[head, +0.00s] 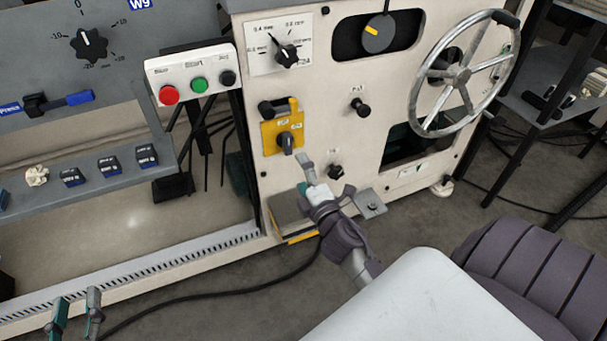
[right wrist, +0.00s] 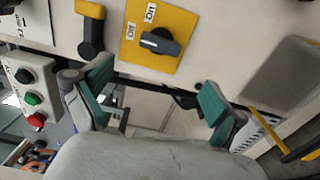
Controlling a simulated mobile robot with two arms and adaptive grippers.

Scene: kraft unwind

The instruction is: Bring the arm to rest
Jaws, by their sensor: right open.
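My right gripper (head: 304,176) is in front of the cream machine panel (head: 350,135), just below a yellow switch plate (head: 270,133). In the right wrist view its two teal-padded fingers stand wide apart with nothing between them (right wrist: 155,94). The plate's dark rotary knob (right wrist: 160,42) lies beyond the fingers, clear of them, and its handle points sideways in that view. My left gripper (head: 75,312) shows at the bottom left of the head view, its two fingers apart and empty. The rest of the left arm is out of view.
A box with red, green and black buttons (head: 198,82) sticks out left of the panel. A large handwheel (head: 460,76) is at the right. A grey shelf (head: 110,180) holds small blue-black blocks. A dark cable (head: 200,293) crosses the floor.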

